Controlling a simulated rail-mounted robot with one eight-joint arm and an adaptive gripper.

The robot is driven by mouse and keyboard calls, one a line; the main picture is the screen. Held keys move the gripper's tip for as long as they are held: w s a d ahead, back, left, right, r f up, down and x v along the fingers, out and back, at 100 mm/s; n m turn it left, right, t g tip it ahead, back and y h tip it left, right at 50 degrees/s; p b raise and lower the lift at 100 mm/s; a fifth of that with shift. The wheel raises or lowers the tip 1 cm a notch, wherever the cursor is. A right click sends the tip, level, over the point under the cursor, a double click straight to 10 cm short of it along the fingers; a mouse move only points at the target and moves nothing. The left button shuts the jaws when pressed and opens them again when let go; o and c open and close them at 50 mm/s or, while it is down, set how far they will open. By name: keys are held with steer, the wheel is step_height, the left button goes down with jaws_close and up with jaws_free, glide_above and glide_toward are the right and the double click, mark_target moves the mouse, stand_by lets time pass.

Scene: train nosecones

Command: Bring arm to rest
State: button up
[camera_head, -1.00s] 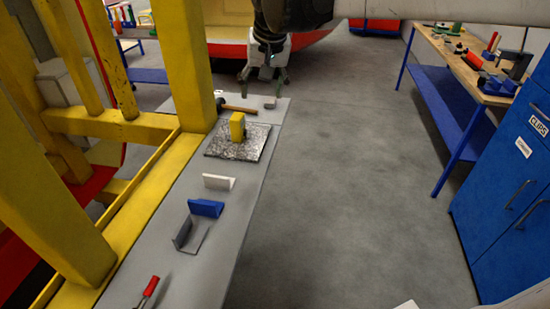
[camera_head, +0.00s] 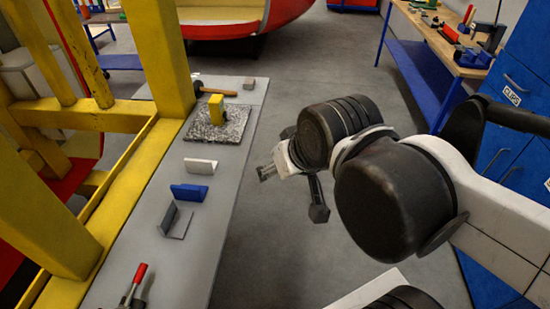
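My arm comes in from the right side of the head view and folds back over the open floor. My gripper (camera_head: 292,193) hangs at the arm's end, right of the long grey bench top (camera_head: 208,235) and apart from it. Two dark fingers show, spread well apart, one toward the bench and one pointing down. Nothing shows between them. My wrist and forearm hide part of the gripper body and the floor behind.
On the bench lie a hammer (camera_head: 215,91), a speckled slab (camera_head: 215,132) with a yellow block (camera_head: 216,110), white (camera_head: 200,165) and blue (camera_head: 189,193) angle pieces, and a red-handled tool (camera_head: 137,282). Yellow frame posts stand left. Blue cabinets (camera_head: 518,120) and a workbench (camera_head: 455,60) stand right.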

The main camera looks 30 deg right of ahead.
step_height(320, 180, down, 6)
steer(key=b, duration=0.6)
stand_by(0.9)
